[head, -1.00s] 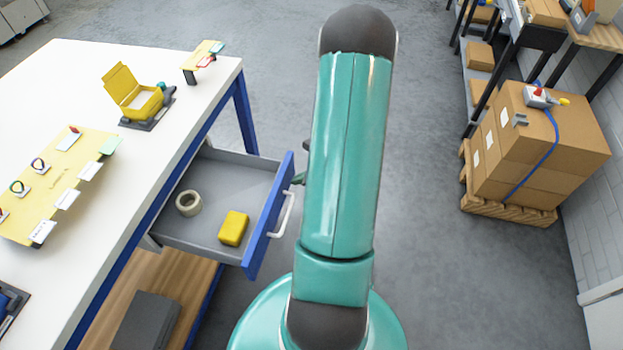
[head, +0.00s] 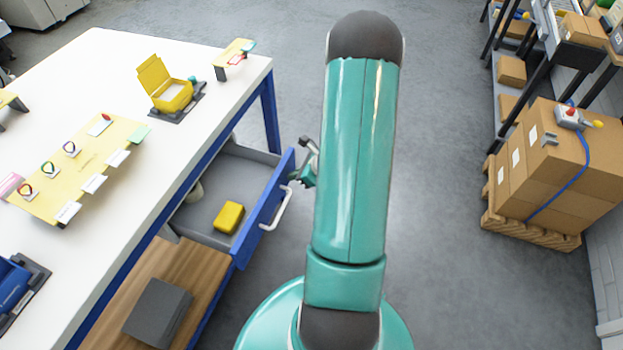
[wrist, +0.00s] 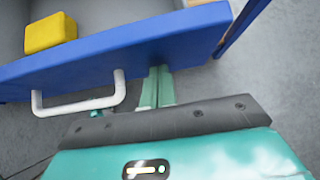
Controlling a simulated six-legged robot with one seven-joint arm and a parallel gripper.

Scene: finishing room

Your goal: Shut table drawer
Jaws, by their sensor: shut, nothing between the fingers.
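The table drawer (head: 265,212) is partly open and sticks out from under the white table (head: 110,110). It has a blue front and a white bar handle (head: 278,209). My gripper (head: 301,176) is at the outer face of the drawer front, partly hidden by my arm. In the wrist view, its shut, empty fingers (wrist: 157,78) meet the blue front (wrist: 125,50) beside the white handle (wrist: 80,105), apparently touching it.
A yellow board (head: 85,165) and an open yellow case (head: 170,93) are on the table. A wooden lower shelf (head: 150,270) holds a dark grey box (head: 158,312). Stacked cartons (head: 550,175) stand on a pallet at right. The grey floor between is clear.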

